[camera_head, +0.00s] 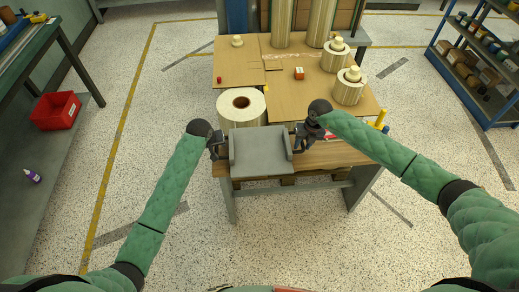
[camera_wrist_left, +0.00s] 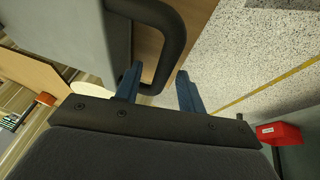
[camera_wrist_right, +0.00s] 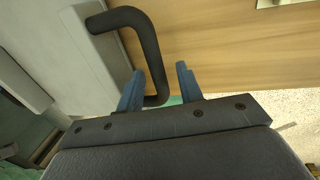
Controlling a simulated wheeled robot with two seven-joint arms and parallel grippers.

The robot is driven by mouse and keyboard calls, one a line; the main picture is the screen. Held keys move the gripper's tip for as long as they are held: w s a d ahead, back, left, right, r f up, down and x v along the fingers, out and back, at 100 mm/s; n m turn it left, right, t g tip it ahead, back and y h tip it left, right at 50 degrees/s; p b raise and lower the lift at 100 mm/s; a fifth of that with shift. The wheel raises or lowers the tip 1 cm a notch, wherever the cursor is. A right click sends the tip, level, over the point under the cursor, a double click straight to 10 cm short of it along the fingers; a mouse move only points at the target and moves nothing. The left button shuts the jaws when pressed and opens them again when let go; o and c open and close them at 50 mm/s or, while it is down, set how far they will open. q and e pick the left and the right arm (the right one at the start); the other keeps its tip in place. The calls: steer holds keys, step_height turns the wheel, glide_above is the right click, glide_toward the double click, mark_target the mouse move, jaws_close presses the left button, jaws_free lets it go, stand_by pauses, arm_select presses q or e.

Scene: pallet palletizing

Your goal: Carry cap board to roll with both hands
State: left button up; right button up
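The grey cap board (camera_head: 260,152) with raised side edges is at the front of the wooden table, just in front of the large white roll (camera_head: 241,106) with a brown core. A dark handle stands at each side of the board. My left gripper (camera_head: 217,146) is at its left handle (camera_wrist_left: 178,40); the blue fingers are apart, with the bar partly between them. My right gripper (camera_head: 302,138) is at the right handle (camera_wrist_right: 150,50), also with fingers apart and the bar between them. I cannot tell exactly how the board is supported underneath.
Brown cardboard sheets (camera_head: 285,85) cover the table behind, bearing several smaller rolls (camera_head: 349,88) and a small orange box (camera_head: 299,73). A red bin (camera_head: 55,110) lies on the floor at left. A blue shelf (camera_head: 470,75) stands at right. The floor in front is clear.

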arm_select(q)
steer(key=shift+w+f, duration=0.2)
steer(key=shift+f, duration=0.2)
arm_select(e)
steer(key=shift+a+f, duration=0.1)
steer(key=shift+f, duration=0.3)
arm_select(q)
jaws_close()
arm_select(e)
jaws_close()
arm_select(q)
steer(key=shift+r, duration=0.1)
